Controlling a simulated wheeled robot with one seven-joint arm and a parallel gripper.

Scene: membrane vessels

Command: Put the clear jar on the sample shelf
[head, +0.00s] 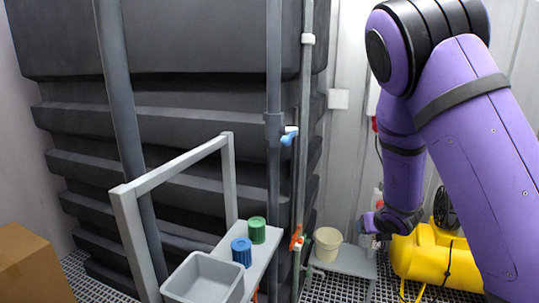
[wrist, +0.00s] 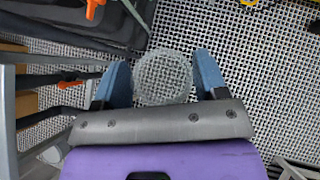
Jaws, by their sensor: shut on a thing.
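My gripper (wrist: 162,80) is shut on the clear jar (wrist: 163,77), a round see-through vessel between its two blue fingers in the wrist view. The metal grating shows through and around the jar, below it. In the head view my gripper (head: 373,222) is small, at the end of the purple arm, and the jar cannot be made out there. I cannot tell for certain whether this is the sample shelf.
A grey open bin (head: 205,278) and a grey rail frame (head: 180,165) stand beside the shelf. Upright pipes with a blue valve (head: 289,135) and an orange valve (head: 296,238) rise between shelf and gripper. A cream bucket (head: 327,243) and yellow machine (head: 432,252) are near my gripper.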

